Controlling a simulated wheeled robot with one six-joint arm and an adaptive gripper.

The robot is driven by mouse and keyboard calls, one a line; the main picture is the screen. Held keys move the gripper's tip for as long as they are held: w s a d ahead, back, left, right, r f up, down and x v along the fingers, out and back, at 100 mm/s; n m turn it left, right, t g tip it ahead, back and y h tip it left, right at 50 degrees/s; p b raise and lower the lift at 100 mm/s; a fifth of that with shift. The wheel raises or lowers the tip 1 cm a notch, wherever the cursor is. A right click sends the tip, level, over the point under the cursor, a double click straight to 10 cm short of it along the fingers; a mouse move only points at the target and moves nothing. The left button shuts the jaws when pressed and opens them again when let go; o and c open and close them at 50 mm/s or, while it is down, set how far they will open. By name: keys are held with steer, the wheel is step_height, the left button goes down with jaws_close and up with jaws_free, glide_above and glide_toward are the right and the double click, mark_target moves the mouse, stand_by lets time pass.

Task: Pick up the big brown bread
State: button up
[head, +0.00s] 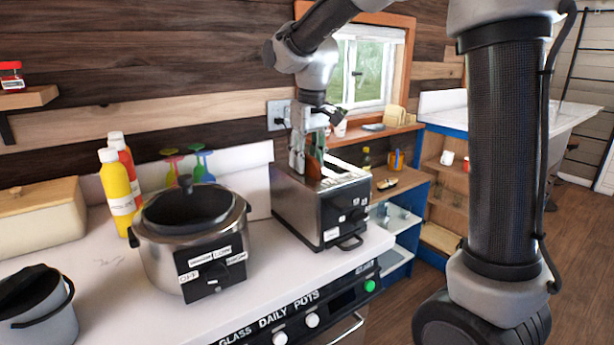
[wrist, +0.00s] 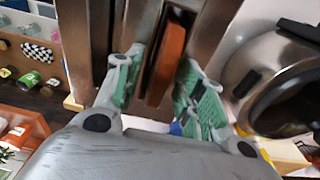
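The big brown bread (wrist: 168,60) stands on edge in a slot of the silver toaster (head: 312,215). In the head view, a brown edge of the bread (head: 314,166) shows above the toaster's top. My gripper (head: 308,148) points down over the toaster's left part. In the wrist view my gripper (wrist: 163,75) is open, with one green-padded finger on each side of the bread. A narrow gap shows between the left finger and the bread; contact on the right side is hard to tell. The bread's lower part is hidden in the slot.
A large silver pot (head: 190,240) with a dark lid stands left of the toaster. Yellow (head: 117,192) and red bottles, coloured glasses (head: 201,160) and a bread box (head: 40,215) are behind and left. A window shelf (head: 365,135) lies behind the toaster.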

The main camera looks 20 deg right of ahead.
steer(key=shift+f, duration=0.2)
stand_by(0.4)
jaws_close()
